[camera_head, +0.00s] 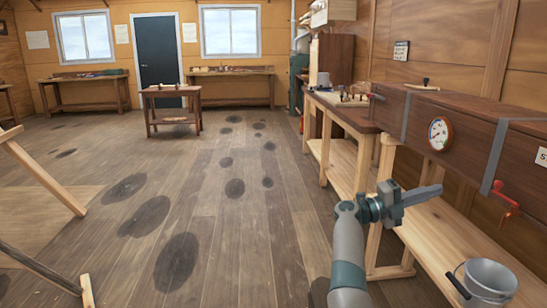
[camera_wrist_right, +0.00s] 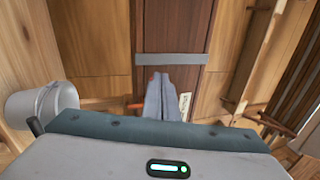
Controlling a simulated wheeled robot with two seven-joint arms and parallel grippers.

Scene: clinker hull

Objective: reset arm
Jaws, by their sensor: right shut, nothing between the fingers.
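My right gripper (camera_head: 424,194) reaches in from the bottom of the head view, in front of the workbench at the right. Its fingers are shut with nothing between them and point to the right. In the right wrist view the shut fingers (camera_wrist_right: 160,97) point at the dark wooden steam box (camera_wrist_right: 172,30) with its grey strap. The fingers appear in front of the box, apart from it as far as I can tell. My left gripper is in neither view.
The wooden box (camera_head: 465,125) carries a round gauge (camera_head: 439,133) and a red valve handle (camera_head: 507,203). A metal bucket (camera_head: 487,280) stands on the lower shelf (camera_head: 455,235). A small table (camera_head: 172,92) stands farther back. Open plank floor (camera_head: 225,235) lies to the left.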

